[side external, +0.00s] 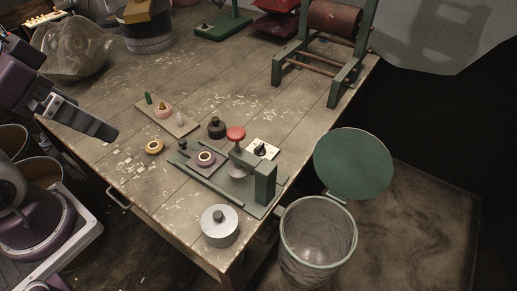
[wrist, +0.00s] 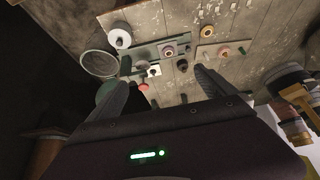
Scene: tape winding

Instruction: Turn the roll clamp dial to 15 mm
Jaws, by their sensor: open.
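The dial is a black knob on a small white plate (side external: 262,149), on the table behind the green clamp frame (side external: 266,184). Its scale is too small to read. A red knob (side external: 236,133) tops the clamp, and a roll with a pale ring (side external: 206,158) sits on the clamp's base plate. My gripper (side external: 114,135) is at the left, above the table's left edge and well away from the dial. In the wrist view its two fingers are apart and empty (wrist: 162,66); the white dial plate (wrist: 154,71) shows far off between them.
A board with small items (side external: 168,122), a yellow ring (side external: 154,147) and a dark knobbed piece (side external: 216,128) lie left of the clamp. An open bin (side external: 318,240) stands right of the table. A green roller stand (side external: 335,50) is behind.

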